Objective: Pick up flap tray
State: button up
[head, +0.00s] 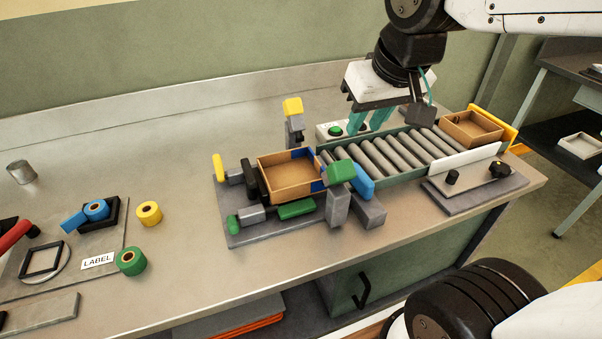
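Two open brown trays are in view, and I cannot tell for sure which is the flap tray. One tray (290,190) sits in a grey fixture at the left end of the roller conveyor, with blue pieces at its right corners. The other tray (472,141) sits at the far right end of the rollers, by a yellow stop. My gripper (367,125) points down over the back edge of the conveyor, between the trays and apart from both. Its teal fingers are spread, with nothing seen between them. The fingertips are partly hidden behind the conveyor's near parts or blurred.
The roller conveyor (388,153) runs between the trays. A box with a green button (336,130) stands close to my gripper. A yellow-topped post (293,107) and coloured clamps surround the left tray. Tape rolls (131,261) lie left; bare bench lies in front.

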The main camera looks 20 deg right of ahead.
jog(key=w+a+f+g, duration=0.1)
jog(key=w+f+g, duration=0.1)
jog(key=w+f, duration=0.35)
jog(key=g, duration=0.2)
send_over(317, 160)
notch_tip(317, 160, down, 3)
jog(key=shift+s+r, duration=0.1)
jog(key=shift+f, duration=0.35)
jog(key=f, duration=0.7)
jog(key=shift+w+f, duration=0.2)
jog(key=shift+f, duration=0.15)
grip_shut()
